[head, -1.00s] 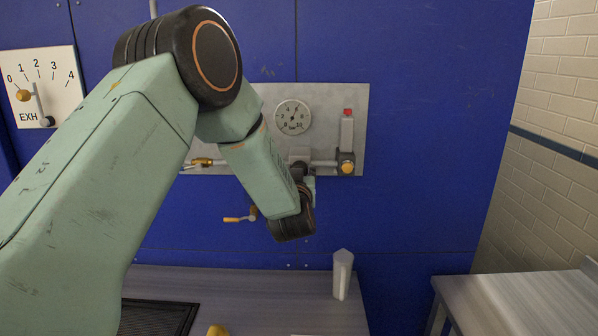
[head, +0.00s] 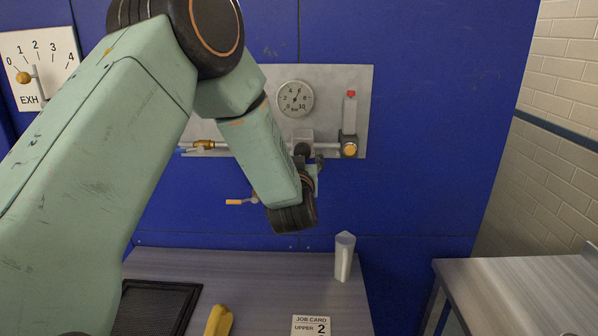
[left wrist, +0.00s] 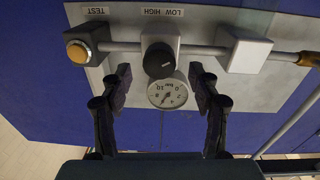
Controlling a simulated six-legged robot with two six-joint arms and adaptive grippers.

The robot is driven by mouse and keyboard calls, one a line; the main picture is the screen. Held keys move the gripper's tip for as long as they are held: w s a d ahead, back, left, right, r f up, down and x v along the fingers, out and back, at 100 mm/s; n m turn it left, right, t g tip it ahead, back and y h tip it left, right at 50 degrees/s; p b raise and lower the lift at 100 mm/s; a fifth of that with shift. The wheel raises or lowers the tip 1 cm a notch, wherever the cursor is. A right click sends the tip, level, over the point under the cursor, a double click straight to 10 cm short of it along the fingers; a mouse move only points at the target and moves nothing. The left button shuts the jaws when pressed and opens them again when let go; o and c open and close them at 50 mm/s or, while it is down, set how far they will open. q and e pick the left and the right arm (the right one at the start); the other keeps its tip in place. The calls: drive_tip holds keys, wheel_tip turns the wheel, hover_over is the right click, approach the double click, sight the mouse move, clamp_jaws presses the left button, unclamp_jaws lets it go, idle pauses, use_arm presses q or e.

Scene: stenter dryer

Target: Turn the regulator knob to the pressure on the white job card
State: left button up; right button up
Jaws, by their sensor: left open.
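The left wrist view, upside down, shows the knob (left wrist: 159,60) and gauge (left wrist: 167,93). My left gripper (left wrist: 160,74) is open, with its fingers on either side of the knob and gauge in that picture; I cannot tell whether they touch the knob. In the head view my left arm mostly hides the gripper. The white job card (head: 311,325) lies on the bench and reads "UPPER 2"; its lower part is cut off. The gauge needle is too small to read surely.
A yellow-orange TEST button (left wrist: 78,51) sits beside the knob. A yellow-handled valve (head: 203,145) is on the panel's left. The bench holds a pale upright holder (head: 344,257), a yellow object (head: 218,320) and a black tray (head: 127,288). A second table (head: 520,285) stands right.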

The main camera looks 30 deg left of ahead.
use_arm(q)
drive_tip(key=v, duration=0.9)
drive_tip(key=s+d+f+m+g+h, duration=0.1)
drive_tip(key=s+d+f+g+h, duration=0.15)
drive_tip(key=s+f, duration=0.45)
drive_tip(key=s+d+f+m+g+h, duration=0.2)
drive_tip(key=f+g, duration=0.1)
drive_tip(key=f, duration=0.8)
drive_tip(key=s+d+f+m+g+h, duration=0.1)
drive_tip(key=s+d+f+g+h, duration=0.15)
drive_tip(key=s+f, duration=0.45)
drive_tip(key=s+d+f+m+g+h, duration=0.1)
drive_tip(key=s+d+f+g, duration=0.2)
drive_tip(key=s, duration=0.4)
drive_tip(key=s+f+g, duration=0.2)
drive_tip(key=s+f, duration=0.3)
drive_tip(key=s, duration=0.3)
drive_tip(key=s+d+f+m+g+h, duration=0.1)
drive_tip(key=s+d+f+g, duration=0.2)
drive_tip(key=s, duration=0.4)
wheel_tip(320, 180, down, 22)
drive_tip(key=a+b, duration=0.1)
drive_tip(key=b, duration=2)
drive_tip(key=shift+w, duration=0.4)
drive_tip(key=shift+r, duration=0.1)
